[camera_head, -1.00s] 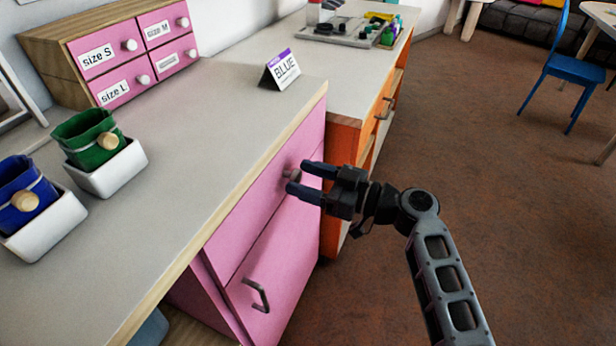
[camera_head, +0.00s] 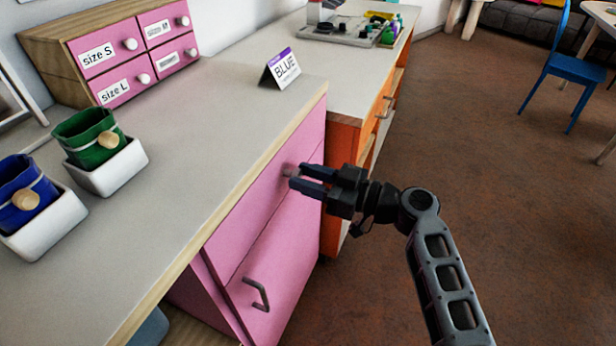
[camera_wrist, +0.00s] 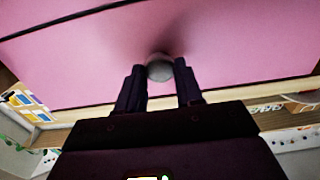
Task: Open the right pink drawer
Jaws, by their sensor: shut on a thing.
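The pink drawer (camera_head: 245,215) is the upper front under the grey counter, and its front lies flush with the cabinet. Its round grey knob (camera_wrist: 160,67) shows between my fingertips in the wrist view. In the head view the knob (camera_head: 288,170) is partly hidden by my fingers. My gripper (camera_head: 297,177) reaches it from the right, with its two dark fingers closed on the knob's sides. The pink drawer front (camera_wrist: 90,50) fills the upper part of the wrist view.
A lower pink front with a bar handle (camera_head: 258,294) is below. An orange cabinet (camera_head: 340,145) stands beyond.

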